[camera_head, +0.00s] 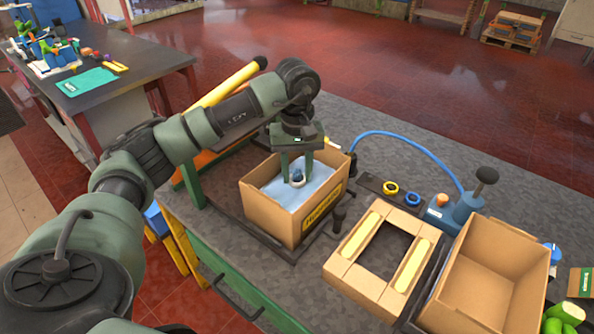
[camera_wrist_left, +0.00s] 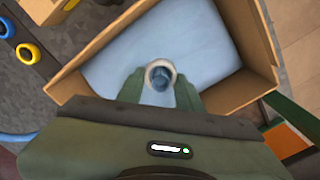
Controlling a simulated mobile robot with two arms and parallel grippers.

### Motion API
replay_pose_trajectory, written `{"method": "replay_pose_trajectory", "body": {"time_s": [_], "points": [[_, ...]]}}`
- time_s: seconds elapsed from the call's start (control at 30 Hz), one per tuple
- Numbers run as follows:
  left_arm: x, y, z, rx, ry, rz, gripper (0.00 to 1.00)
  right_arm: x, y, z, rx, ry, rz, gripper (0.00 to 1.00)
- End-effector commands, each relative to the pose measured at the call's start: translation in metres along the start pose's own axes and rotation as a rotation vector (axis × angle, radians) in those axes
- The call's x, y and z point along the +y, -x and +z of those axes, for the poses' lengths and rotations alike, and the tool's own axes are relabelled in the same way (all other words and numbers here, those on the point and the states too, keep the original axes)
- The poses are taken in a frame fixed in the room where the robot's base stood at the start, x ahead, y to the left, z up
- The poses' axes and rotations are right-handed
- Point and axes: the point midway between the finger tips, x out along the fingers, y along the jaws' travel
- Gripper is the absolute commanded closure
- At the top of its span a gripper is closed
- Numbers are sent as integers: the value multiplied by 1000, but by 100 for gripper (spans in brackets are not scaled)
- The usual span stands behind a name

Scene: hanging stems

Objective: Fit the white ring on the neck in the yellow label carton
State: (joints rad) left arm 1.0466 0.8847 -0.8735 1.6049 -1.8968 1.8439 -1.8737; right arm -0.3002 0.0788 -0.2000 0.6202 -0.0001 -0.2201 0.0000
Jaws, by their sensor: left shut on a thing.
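The open cardboard carton with a yellow label (camera_head: 322,207) stands on the grey bench, with a pale blue sheet (camera_wrist_left: 115,62) inside it. My left gripper (camera_head: 297,178) reaches down into the carton from above and is shut on the white ring (camera_head: 298,185). In the left wrist view, the ring (camera_wrist_left: 160,68) sits between the two green fingertips. The blue neck (camera_wrist_left: 160,80) shows inside the ring's opening. I cannot tell how far down the neck the ring sits. My right gripper is not in view.
A yellow ring (camera_head: 391,188) and a blue ring (camera_head: 413,199) lie on a dark strip right of the carton. A cardboard frame (camera_head: 345,270) and an empty open carton (camera_head: 485,270) stand nearer right. A blue hose (camera_head: 425,150) curves behind to a blue device (camera_head: 455,212).

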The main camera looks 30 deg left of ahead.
Motion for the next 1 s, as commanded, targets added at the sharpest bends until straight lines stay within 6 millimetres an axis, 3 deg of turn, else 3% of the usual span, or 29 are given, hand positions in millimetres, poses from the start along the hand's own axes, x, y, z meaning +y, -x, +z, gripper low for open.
{"method": "replay_pose_trajectory", "body": {"time_s": [0.37, 0.4, 0.47, 0.7, 0.77, 1.0], "points": [[0, -1, 0, 0, 0, 0, 100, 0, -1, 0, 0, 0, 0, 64], [0, -1, 0, 0, 0, 0, 53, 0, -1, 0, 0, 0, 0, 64], [0, -1, 0, 0, 0, 0, 39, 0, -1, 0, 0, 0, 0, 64], [0, -1, 0, 0, 0, 0, 39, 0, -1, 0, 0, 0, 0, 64], [0, -1, 0, 0, 0, 0, 22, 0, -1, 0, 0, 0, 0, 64], [0, -1, 0, 0, 0, 0, 21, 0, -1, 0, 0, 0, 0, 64]]}}
